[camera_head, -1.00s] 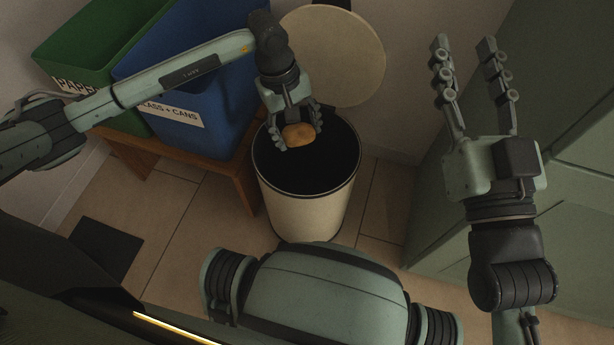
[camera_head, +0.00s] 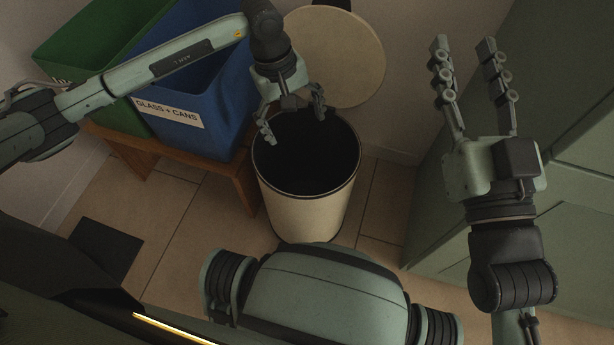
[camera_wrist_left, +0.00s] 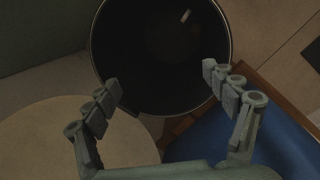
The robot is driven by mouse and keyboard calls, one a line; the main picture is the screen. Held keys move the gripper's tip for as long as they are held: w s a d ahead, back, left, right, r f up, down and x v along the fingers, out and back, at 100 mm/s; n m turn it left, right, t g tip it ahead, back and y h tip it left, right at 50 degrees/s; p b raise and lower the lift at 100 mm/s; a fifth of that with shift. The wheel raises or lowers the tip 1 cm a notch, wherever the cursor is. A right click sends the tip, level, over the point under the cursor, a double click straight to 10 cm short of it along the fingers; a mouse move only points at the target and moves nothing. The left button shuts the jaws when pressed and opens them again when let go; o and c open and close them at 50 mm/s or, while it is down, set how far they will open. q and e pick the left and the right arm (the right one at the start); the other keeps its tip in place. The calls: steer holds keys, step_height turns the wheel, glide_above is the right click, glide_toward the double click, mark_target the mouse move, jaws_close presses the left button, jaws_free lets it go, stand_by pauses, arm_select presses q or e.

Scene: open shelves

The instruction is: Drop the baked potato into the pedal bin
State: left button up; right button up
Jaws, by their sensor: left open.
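The cream pedal bin (camera_head: 305,212) stands on the floor with its round lid (camera_head: 352,58) swung up behind it. My left gripper (camera_head: 294,124) is open above the far left part of the bin's mouth, with nothing between its fingers. In the left wrist view the open fingers (camera_wrist_left: 162,77) frame the dark bin interior (camera_wrist_left: 160,50). The baked potato is not visible in either view now; the inside of the bin is too dark to make it out. A small pale spot shows deep inside. My right gripper (camera_head: 475,75) is open and empty at the right.
A blue crate labelled glass and cans (camera_head: 215,112) and a green crate (camera_head: 75,50) stand on a wooden bench (camera_head: 238,180) left of the bin. Green cabinet fronts (camera_head: 540,150) are at the right. A dark square (camera_head: 105,250) lies on the tiled floor.

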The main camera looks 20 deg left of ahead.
arm_select(q)
step_height(320, 180, up, 9)
steer(key=a, duration=0.1)
steer(key=shift+a, duration=0.3)
steer(key=shift+s, duration=0.1)
